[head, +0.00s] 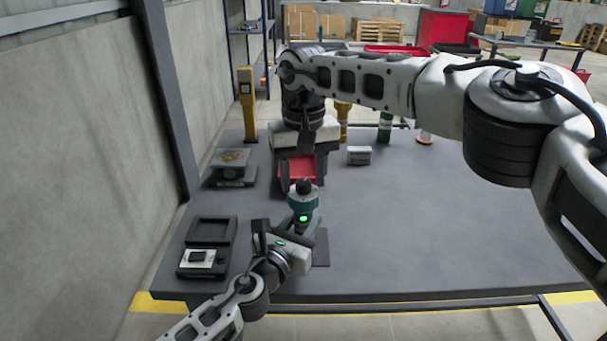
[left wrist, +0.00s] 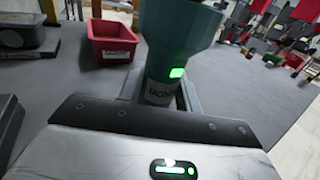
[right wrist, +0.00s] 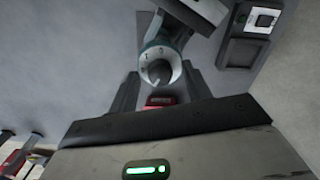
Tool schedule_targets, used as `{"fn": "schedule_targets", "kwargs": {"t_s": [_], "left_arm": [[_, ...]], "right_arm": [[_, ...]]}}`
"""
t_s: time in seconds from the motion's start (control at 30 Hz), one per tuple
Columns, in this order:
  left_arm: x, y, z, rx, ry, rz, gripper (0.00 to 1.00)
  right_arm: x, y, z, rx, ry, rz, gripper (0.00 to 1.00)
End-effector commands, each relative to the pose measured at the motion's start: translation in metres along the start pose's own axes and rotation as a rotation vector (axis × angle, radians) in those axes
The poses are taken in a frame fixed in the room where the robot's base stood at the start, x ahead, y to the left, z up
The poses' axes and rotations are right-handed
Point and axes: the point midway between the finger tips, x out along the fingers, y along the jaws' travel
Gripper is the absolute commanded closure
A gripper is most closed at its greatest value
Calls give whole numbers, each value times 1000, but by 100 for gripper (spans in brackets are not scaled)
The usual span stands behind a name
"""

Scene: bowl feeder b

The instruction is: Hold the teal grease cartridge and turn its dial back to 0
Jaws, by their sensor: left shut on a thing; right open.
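The teal grease cartridge (head: 303,204) stands upright with a dark knob on top and a lit green patch on its side. My left gripper (head: 287,240) is shut on its lower part; the left wrist view shows the cartridge (left wrist: 165,85) between the fingers. My right gripper (head: 302,178) hangs above it, pointing down and open. In the right wrist view the dial (right wrist: 160,67), a pale ring with small numerals around a grey knob, lies between the right fingers, with gaps beside it. I cannot tell which number the knob points at.
A red bin (left wrist: 110,42) stands behind the cartridge. A dark tray with a small device (head: 202,258) and a scale-like stand (head: 231,170) are at left. The table's right side is clear.

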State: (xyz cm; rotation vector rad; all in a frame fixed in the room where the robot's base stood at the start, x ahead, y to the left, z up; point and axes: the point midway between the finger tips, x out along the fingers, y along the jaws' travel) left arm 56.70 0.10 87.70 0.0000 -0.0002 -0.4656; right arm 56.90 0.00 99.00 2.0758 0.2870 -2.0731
Motion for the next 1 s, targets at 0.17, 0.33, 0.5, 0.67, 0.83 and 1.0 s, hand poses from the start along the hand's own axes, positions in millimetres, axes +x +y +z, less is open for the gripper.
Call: {"fn": "schedule_targets", "kwargs": {"t_s": [0.17,0.33,0.5,0.67,0.83,1.0], "left_arm": [[0,1,-1,1,1,1,100],[0,1,-1,0,1,2,100],[0,1,-1,0,1,2,100],[0,1,-1,0,1,2,100],[0,1,-1,0,1,2,100],[0,1,-1,0,2,2,100]], "right_arm": [[0,0,0,0,0,0,85],[0,0,0,1,0,0,97],[0,0,0,19,-1,0,97],[0,0,0,77,-2,-1,97],[0,0,0,192,-3,-2,97],[0,0,0,346,-2,-1,97]]}}
